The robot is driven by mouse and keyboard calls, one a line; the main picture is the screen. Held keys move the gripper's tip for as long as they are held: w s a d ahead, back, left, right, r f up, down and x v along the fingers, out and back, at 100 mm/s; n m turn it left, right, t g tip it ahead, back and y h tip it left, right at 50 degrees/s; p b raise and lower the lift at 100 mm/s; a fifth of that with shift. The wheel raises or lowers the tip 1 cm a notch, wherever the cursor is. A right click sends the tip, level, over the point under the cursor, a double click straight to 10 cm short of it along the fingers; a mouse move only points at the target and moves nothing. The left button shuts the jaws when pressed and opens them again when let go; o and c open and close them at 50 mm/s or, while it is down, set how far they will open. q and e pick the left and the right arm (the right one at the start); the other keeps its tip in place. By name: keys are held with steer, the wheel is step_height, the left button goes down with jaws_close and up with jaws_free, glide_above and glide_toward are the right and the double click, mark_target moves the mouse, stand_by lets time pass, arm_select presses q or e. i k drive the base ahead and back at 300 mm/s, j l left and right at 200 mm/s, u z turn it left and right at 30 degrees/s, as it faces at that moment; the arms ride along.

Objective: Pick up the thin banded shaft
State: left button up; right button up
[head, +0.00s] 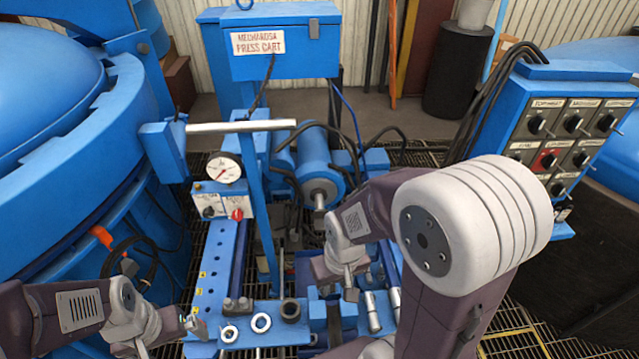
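Two short silver shafts stand at the front right of the blue press cart: one shaft (373,312) and, just right of it, a second shaft (396,299). Both are small here, and I cannot tell which is the thin banded one. My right gripper (350,287) points down just left of and above them, partly hidden by my own arm. Its fingers are too small to tell whether they are open or hold anything. My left gripper (196,325) is at the lower left, beside the cart's front edge, apart from the shafts. Its finger gap is unclear.
Several rings, including a silver ring (261,322), lie on the cart's front shelf. A dial gauge (224,168) and a horizontal cylinder (318,172) rise behind. A control panel (570,130) stands right; a blue furnace vessel (45,95) stands left.

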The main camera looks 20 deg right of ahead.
mark_target(374, 325)
steer(key=k+j+z, duration=0.15)
steer(key=z, duration=1.45)
